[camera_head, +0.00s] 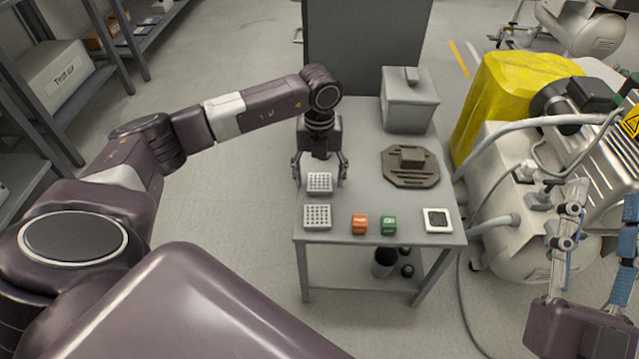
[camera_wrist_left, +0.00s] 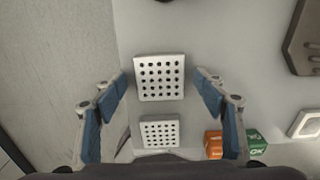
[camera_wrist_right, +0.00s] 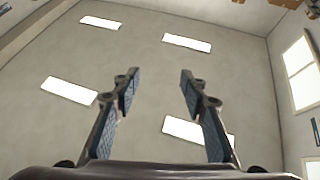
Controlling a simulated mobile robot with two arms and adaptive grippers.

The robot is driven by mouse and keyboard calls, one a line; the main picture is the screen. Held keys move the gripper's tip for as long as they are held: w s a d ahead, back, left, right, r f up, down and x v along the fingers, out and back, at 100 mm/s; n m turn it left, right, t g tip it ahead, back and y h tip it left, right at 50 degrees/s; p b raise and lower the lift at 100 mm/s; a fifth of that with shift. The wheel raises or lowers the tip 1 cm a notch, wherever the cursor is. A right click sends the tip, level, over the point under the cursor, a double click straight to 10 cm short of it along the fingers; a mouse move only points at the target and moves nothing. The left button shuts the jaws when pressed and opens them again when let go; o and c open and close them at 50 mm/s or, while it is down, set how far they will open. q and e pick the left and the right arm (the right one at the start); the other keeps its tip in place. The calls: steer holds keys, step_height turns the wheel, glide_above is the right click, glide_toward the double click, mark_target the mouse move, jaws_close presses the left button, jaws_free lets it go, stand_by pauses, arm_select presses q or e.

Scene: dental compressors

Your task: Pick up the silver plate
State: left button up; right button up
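Two light silver-grey square plates with rows of holes lie on the grey table. The farther plate (camera_head: 320,182) is between and below the fingers of my left gripper (camera_head: 320,176). The nearer plate (camera_head: 317,217) lies close to the table's front left corner. They look alike, and I cannot tell which one the task means. In the left wrist view, the farther plate (camera_wrist_left: 160,78) sits between the open fingertips, with a gap on both sides, and the nearer plate (camera_wrist_left: 160,133) is below it. My right gripper (camera_head: 601,190) is open, empty and pointing up, away from the table.
The table (camera_head: 365,190) also holds an orange block (camera_head: 359,224), a green block (camera_head: 388,225), a white square with a dark centre (camera_head: 438,220), a dark octagonal part (camera_head: 410,166) and a grey box (camera_head: 409,103). A compressor with a yellow cover (camera_head: 505,100) stands close on the right.

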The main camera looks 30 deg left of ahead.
arm_select(q)
steer(key=c, duration=1.3)
steer(key=shift+r, duration=0.15)
